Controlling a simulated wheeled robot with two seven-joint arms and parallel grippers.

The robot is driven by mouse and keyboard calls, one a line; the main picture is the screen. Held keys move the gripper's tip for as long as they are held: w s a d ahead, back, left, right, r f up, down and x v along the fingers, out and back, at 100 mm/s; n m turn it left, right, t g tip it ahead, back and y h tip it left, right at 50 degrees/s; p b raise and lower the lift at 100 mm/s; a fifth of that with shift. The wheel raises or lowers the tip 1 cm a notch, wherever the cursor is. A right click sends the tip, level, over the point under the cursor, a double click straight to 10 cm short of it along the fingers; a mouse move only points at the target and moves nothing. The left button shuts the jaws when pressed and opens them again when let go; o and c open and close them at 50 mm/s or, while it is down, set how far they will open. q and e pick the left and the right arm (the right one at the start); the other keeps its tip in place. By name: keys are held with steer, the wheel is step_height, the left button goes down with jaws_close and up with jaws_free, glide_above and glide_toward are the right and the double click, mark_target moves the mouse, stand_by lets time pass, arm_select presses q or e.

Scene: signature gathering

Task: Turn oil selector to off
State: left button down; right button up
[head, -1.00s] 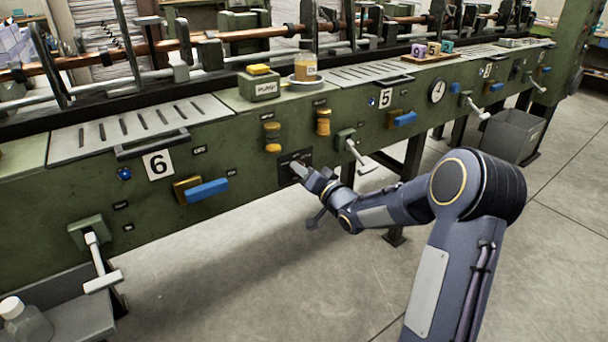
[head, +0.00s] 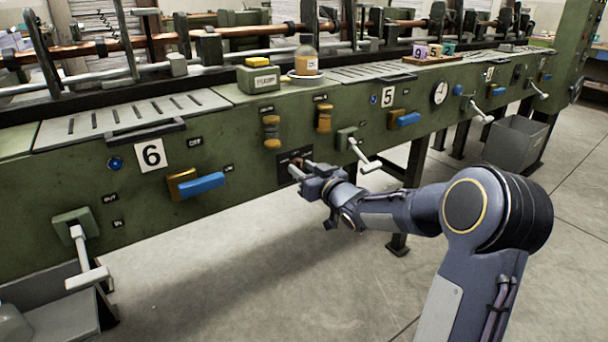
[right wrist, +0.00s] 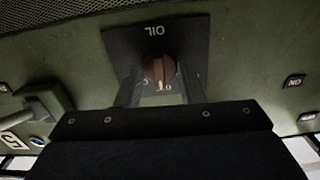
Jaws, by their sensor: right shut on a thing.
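The oil selector is a brown round knob (right wrist: 158,69) on a dark square plate (right wrist: 187,38) marked OIL, upside down in the right wrist view. The plate also shows on the green machine front in the head view (head: 284,169). My right gripper (right wrist: 160,84) has one finger on each side of the knob and is shut on it. In the head view the gripper (head: 299,170) reaches the plate from the right and partly covers it. Small white marks show beside the knob, partly hidden. I cannot read the knob's exact setting. My left gripper is not in view.
A blue-handled lever (head: 202,184) and the number 6 plate (head: 150,155) are left of the selector. A grey crank lever (head: 365,157) sticks out close on its right. Yellow-brown knobs (head: 271,132) are above. The floor in front is open.

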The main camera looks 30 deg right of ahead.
steer(key=shift+f+n, duration=0.1)
steer(key=shift+n, duration=0.2)
steer(key=o, duration=1)
steer(key=shift+s, duration=0.1)
steer(key=shift+s, duration=0.35)
steer(key=s, duration=0.2)
steer(key=s+p, duration=0.1)
steer(key=s, duration=0.4)
steer(key=shift+d, duration=0.25)
